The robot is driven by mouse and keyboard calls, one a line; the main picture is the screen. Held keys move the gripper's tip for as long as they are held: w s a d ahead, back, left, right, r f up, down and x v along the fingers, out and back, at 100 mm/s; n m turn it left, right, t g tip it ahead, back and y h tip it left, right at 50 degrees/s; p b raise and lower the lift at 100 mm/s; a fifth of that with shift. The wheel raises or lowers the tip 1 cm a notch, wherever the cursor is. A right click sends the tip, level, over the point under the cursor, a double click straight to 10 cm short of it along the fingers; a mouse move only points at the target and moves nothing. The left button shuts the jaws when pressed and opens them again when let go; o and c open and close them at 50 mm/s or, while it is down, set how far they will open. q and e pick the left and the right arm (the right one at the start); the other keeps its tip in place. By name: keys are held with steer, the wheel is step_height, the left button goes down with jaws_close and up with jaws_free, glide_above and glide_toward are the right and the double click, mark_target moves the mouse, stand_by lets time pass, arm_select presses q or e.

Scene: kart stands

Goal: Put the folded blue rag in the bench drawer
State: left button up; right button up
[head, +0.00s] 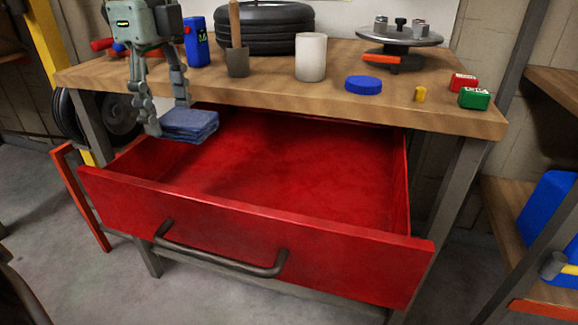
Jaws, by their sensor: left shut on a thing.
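The folded blue rag (189,124) is in the head view, at the back left of the open red drawer (260,218). My left gripper (168,118) comes down in front of the bench edge and is shut on the rag's left side. The rag appears held over the drawer's back left part; I cannot tell whether it touches the drawer's floor. The drawer is pulled far out from under the wooden bench top (285,95), and the visible part of its inside is otherwise empty. My right gripper is not in view.
On the bench stand a blue can (196,42), a brush (236,50), black tyres (272,28), a white cup (311,57), a blue lid (364,84), a grey disc (400,35) and small red and green boxes (474,98). A shelf (510,210) stands at right.

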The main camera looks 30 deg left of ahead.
arm_select(q)
steer(key=d+f, duration=0.2)
steer(key=d, duration=0.1)
steer(key=w+d+f, duration=0.1)
steer(key=d+f, duration=0.1)
steer(key=d, duration=0.2)
steer(key=w+d+f, duration=0.1)
steer(key=d+f, duration=0.1)
steer(key=d, duration=0.1)
steer(key=shift+w+d+f, duration=0.1)
steer(key=shift+d+f, duration=0.1)
steer(key=shift+f, duration=0.05)
steer(key=shift+w+d+f, duration=0.1)
steer(key=shift+d+f, duration=0.3)
steer(key=shift+d, duration=0.05)
step_height(320, 180, down, 4)
steer(key=shift+r, duration=0.15)
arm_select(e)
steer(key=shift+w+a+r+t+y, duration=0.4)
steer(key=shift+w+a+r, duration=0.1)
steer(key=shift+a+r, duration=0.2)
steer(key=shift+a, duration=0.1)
